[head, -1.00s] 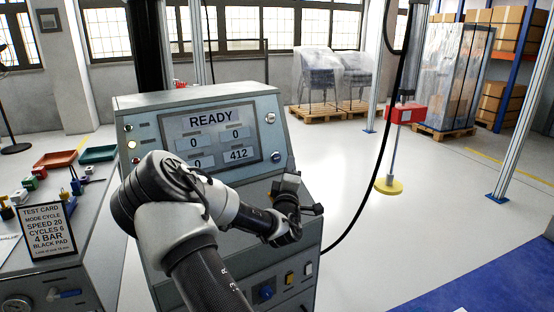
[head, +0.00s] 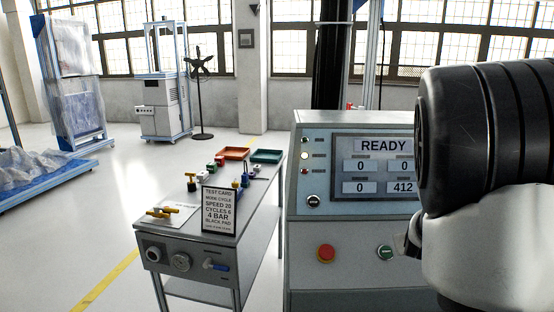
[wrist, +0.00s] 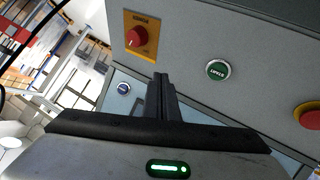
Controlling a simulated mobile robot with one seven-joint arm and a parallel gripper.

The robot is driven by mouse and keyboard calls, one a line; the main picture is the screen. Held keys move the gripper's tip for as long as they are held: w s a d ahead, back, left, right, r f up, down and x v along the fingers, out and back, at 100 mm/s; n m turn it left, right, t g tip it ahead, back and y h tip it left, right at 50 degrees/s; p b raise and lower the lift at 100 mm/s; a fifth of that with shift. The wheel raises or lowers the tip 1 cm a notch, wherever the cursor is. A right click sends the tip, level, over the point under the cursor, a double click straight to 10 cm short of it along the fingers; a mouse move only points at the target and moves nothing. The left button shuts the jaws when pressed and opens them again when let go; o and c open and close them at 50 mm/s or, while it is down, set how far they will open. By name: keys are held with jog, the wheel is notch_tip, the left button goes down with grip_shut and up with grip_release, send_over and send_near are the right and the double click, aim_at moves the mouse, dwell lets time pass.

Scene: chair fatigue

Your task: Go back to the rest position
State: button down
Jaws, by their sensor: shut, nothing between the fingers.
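My gripper (wrist: 163,98) shows in the wrist view with its two fingers together and nothing between them. It points toward the front of the grey control cabinet (wrist: 255,105); I cannot tell the exact gap, and I see no contact. In the head view my arm fills the right side and hides most of the gripper. The cabinet's screen (head: 380,146) reads READY, with 412 at lower right; my arm covers its right edge.
The cabinet front has a green button (wrist: 218,70), a red mushroom button (head: 326,253) and a red knob on a yellow plate (wrist: 138,37). A side bench (head: 262,222) at left carries a test card (head: 219,210), trays and small parts.

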jog(key=s+a+r+g+y, duration=0.1)
jog(key=s+a+r+y, duration=0.2)
jog(key=s+a, duration=0.45)
jog(key=s+a+r+g+y, duration=0.1)
jog(key=s+a+r+y, duration=0.25)
jog(key=a, duration=0.65)
jog(key=s+a+r+n+g, duration=0.1)
jog(key=s+a, duration=0.2)
jog(key=s, duration=0.6)
jog(key=s+a+r+g, duration=0.1)
jog(key=s+a, duration=0.3)
jog(key=s, duration=0.4)
notch_tip(320, 180, up, 22)
jog(key=p, duration=2.2)
jog(key=shift+w+d+f, duration=0.15)
jog(key=shift+d, duration=0.1)
